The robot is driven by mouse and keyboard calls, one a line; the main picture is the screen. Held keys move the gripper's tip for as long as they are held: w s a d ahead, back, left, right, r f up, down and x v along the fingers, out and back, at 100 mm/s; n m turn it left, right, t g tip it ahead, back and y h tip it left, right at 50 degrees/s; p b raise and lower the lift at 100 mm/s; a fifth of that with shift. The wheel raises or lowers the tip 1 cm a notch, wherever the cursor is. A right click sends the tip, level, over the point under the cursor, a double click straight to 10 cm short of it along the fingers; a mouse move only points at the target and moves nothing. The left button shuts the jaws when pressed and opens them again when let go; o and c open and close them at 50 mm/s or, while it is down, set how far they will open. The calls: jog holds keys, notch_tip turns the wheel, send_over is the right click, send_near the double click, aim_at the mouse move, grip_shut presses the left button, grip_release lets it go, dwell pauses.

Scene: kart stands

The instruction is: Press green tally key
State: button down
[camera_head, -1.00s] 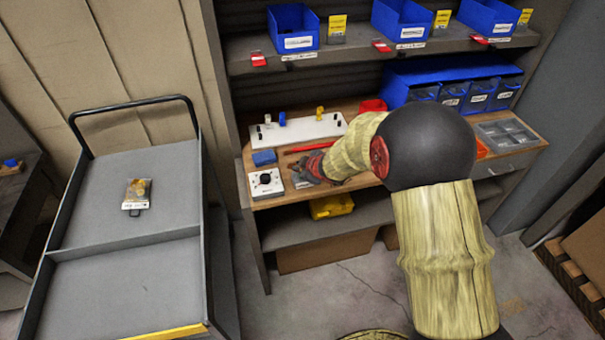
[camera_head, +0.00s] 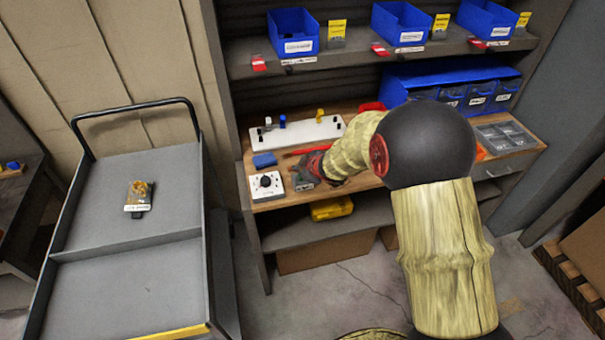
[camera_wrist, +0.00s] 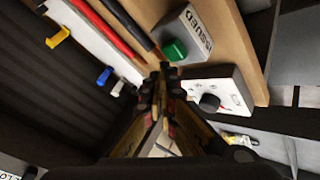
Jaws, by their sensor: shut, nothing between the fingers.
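The green tally key (camera_wrist: 175,50) is a small green button on a grey box (camera_wrist: 190,33) marked ISSUED, seen in the wrist view. My gripper (camera_wrist: 163,70) is shut and empty, its fingertips pointing at the box just below the key in the picture. I cannot tell whether the tips touch the box; the key's face is not covered. In the head view my gripper (camera_head: 306,172) is low over the front of the wooden bench, right of the white dial box, and hides most of the key's box.
The white dial box (camera_head: 266,186) with a black knob stands close left of my gripper; a blue block (camera_head: 264,159) lies behind it. Red bars (camera_wrist: 120,28) and a white rail (camera_head: 298,131) lie further back. A grey cart (camera_head: 122,280) stands left.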

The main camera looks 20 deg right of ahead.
jog(key=shift+r, duration=0.1)
notch_tip(320, 180, up, 5)
jog(key=p, duration=0.5)
dwell(0.9)
